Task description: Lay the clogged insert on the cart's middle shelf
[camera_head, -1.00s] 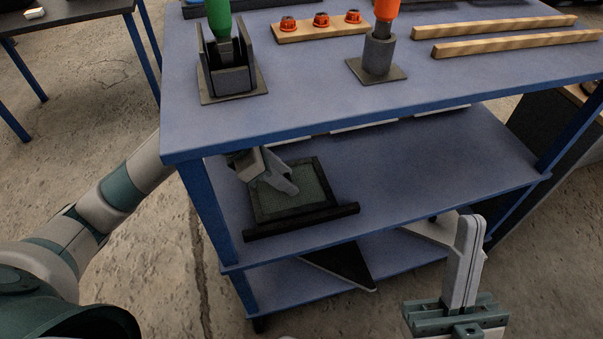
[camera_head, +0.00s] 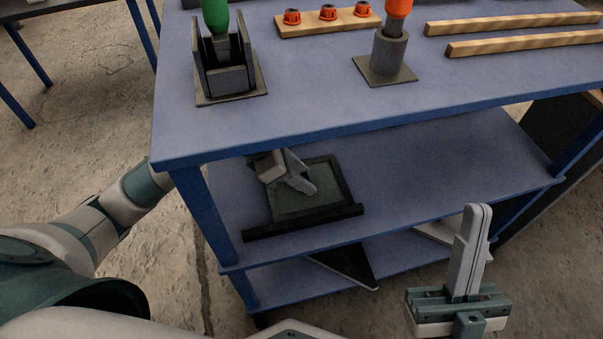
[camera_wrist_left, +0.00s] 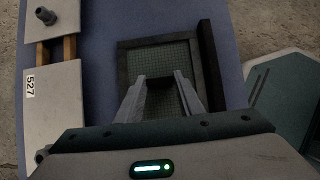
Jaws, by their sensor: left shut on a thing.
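The clogged insert (camera_head: 318,201) is a dark square frame with a grey-green mesh and a thicker bar along its front edge. It lies flat over the left part of the cart's middle shelf (camera_head: 420,165); I cannot tell whether it fully touches the shelf. My left gripper (camera_head: 302,186) reaches in under the top shelf and is shut on the insert. My right gripper (camera_head: 474,212) is shut and empty, pointing up in front of the cart.
The cart's top (camera_head: 300,110) overhangs the insert. It bears a green-handled tool (camera_head: 215,17) and an orange-handled tool (camera_head: 398,8) in holders. A grey box labelled 527 (camera_wrist_left: 55,90) lies left of the insert in the wrist view. The middle shelf's right part looks clear.

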